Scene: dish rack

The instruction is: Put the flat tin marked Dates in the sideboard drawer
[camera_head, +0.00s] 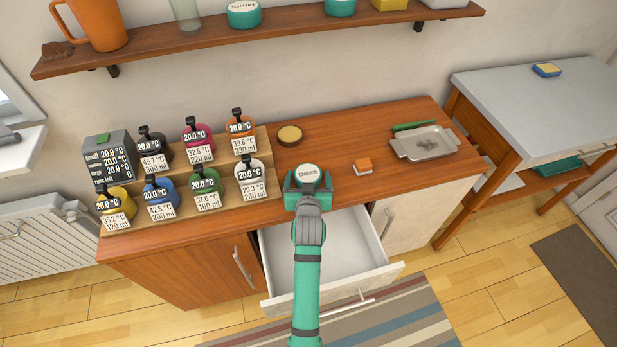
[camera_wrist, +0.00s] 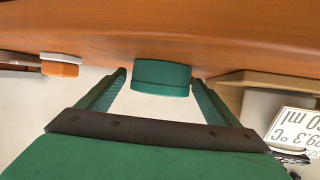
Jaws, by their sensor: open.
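The flat tin marked Dates (camera_head: 307,172) is round and teal with a white labelled lid. It stands near the front edge of the sideboard top. My gripper (camera_head: 308,181) is open at the tin, with one finger on each side. In the wrist view the teal side of the tin (camera_wrist: 162,78) shows between the fingertips (camera_wrist: 158,80), with a narrow gap at either side. The sideboard drawer (camera_head: 335,245) is pulled open below and looks empty where I see it; my arm hides part of it.
A stepped wooden stand (camera_head: 275,165) with several labelled jars is left of the tin. An orange-and-white block (camera_head: 363,166), a round brown-topped tin (camera_head: 289,135) and a grey tray (camera_head: 425,143) share the top. A shelf (camera_head: 290,22) runs above.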

